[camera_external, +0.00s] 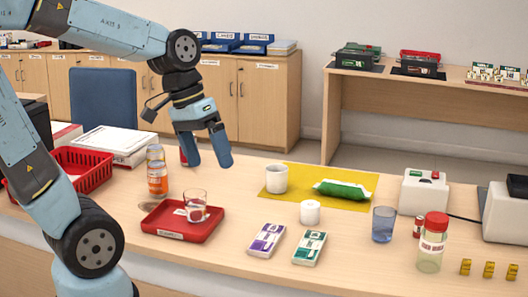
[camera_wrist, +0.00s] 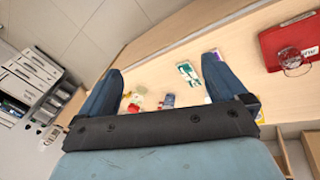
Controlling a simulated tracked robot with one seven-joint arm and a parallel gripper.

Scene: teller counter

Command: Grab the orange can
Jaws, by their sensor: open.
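My gripper (camera_external: 209,163) is open and empty, held above the counter behind the red tray; its two fingers also show in the wrist view (camera_wrist: 162,65). I see no plainly orange can. A clear bottle with an orange lower part (camera_external: 157,182) stands upright on the counter to the left of my gripper, apart from it. A small red cylinder-like thing (camera_external: 183,156) shows beside my left finger, mostly hidden; I cannot tell what it is. A small red can-like thing (camera_external: 418,227) stands beside the red-lidded jar at the right.
A red tray (camera_external: 163,232) holds a clear glass (camera_external: 195,204). A red basket (camera_external: 96,160) stands at the left. A white mug (camera_external: 276,179) and green packet (camera_external: 341,190) lie right of my gripper on a yellow mat. A blue glass (camera_external: 383,224) and red-lidded jar (camera_external: 432,243) stand farther right.

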